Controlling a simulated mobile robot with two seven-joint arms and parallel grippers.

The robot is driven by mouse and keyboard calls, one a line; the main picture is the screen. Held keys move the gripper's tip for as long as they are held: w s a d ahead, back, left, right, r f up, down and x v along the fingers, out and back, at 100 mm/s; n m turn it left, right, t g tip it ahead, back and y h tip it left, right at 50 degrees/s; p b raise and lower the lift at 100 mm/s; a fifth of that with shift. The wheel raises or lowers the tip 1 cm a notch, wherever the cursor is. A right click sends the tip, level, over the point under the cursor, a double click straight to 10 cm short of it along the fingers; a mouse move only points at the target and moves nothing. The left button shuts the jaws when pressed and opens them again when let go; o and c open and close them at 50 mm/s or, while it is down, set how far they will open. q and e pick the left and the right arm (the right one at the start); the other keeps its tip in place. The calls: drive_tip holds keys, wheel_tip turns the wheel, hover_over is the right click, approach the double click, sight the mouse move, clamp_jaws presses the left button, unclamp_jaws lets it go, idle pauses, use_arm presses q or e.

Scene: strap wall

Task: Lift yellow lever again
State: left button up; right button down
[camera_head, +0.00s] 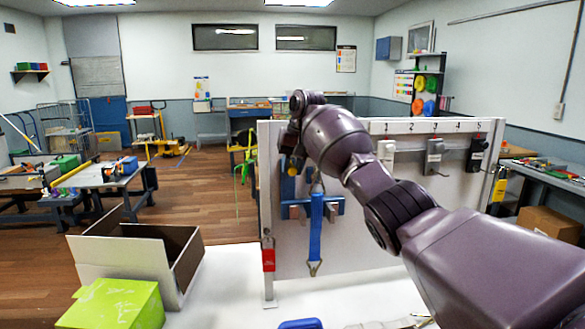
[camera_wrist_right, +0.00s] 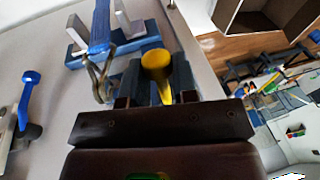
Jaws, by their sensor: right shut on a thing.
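The yellow lever (camera_wrist_right: 157,66) has a rounded knob and a narrow shaft. In the right wrist view it stands between the two fingers of my right gripper (camera_wrist_right: 158,84), which is shut on it. In the head view, a small yellow part of the lever (camera_head: 291,166) shows below my right gripper (camera_head: 292,150) near the left end of the white panel (camera_head: 400,230). My own wrist and arm hide much of the lever's mount. My left gripper is not in view.
A blue strap (camera_head: 316,225) with a metal hook hangs close to the lever. A blue-handled lever (camera_wrist_right: 28,95) is on the panel. A red tag (camera_head: 268,255) hangs at the panel's left edge. An open box (camera_head: 120,258) and green box (camera_head: 115,303) stand left.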

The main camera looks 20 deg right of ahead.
idle(0.3)
drive_tip(key=c, duration=0.9)
unclamp_jaws()
drive_tip(key=b+v, duration=0.1)
drive_tip(key=v, duration=0.9)
drive_tip(key=shift+r, duration=0.4)
